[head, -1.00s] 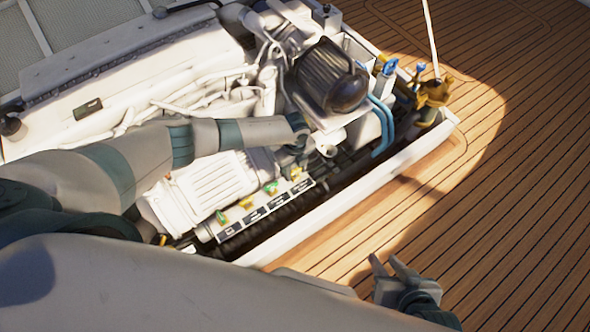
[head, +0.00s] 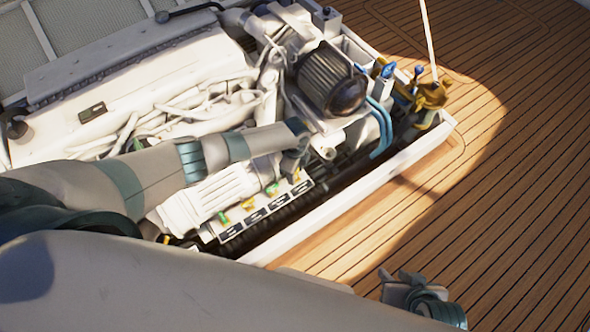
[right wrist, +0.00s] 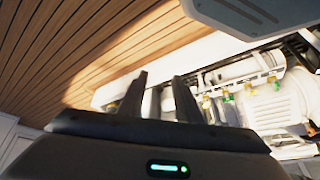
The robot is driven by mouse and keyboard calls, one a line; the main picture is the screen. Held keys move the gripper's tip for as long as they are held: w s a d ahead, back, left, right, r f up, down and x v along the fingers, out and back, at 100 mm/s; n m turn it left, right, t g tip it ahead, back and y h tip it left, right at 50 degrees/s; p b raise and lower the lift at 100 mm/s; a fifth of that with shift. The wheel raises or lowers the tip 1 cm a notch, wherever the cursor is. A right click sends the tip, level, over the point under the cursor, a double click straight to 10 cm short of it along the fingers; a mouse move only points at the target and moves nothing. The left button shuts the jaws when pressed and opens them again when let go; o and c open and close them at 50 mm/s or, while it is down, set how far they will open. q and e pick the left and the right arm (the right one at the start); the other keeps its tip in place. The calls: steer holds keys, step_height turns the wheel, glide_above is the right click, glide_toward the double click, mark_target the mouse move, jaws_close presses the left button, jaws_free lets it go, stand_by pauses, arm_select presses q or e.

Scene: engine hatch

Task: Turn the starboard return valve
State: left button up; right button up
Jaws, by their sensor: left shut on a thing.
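A row of small valves with coloured handles stands along a white labelled strip (head: 232,233) beside the engine. A green handle (head: 222,218), a yellow one (head: 248,204) and another green one (head: 272,188) show; the label text is too small to read. My left gripper (head: 295,165) points down at the right end of the row, shut on a valve handle there, which its fingers mostly hide. My right gripper (head: 398,282) is over the deck, away from the valves. In the right wrist view its fingers (right wrist: 160,95) are apart with nothing between them.
The white hatch rim (head: 350,205) runs along the near side of the bay. Blue hoses (head: 382,130), a dark round-ended cylinder (head: 332,80) and brass fittings (head: 432,95) stand right of my left gripper. The wooden deck (head: 500,200) is clear.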

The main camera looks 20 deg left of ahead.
arm_select(q)
steer(key=n+p, duration=0.2)
steer(key=n, duration=0.4)
steer(key=shift+r+n+p, duration=0.1)
steer(key=shift+n+p, duration=0.2)
steer(key=shift+p, duration=0.05)
steer(key=shift+d+n, duration=0.1)
steer(key=shift+n, duration=0.3)
steer(key=shift+n+p, duration=0.95)
steer(key=shift+n, duration=1.55)
arm_select(e)
steer(key=s+d+f+g+h, duration=0.1)
steer(key=d+f+g, duration=0.1)
steer(key=f, duration=0.3)
steer(key=shift+s+d, duration=0.4)
steer(key=shift+d, duration=0.5)
steer(key=shift+f, duration=0.1)
arm_select(q)
steer(key=o, duration=1)
steer(key=shift+o, duration=0.2)
steer(key=shift+a, duration=0.2)
arm_select(e)
steer(key=shift+s, duration=0.1)
arm_select(q)
steer(key=shift+f, duration=0.2)
arm_select(e)
steer(key=shift+f, duration=0.15)
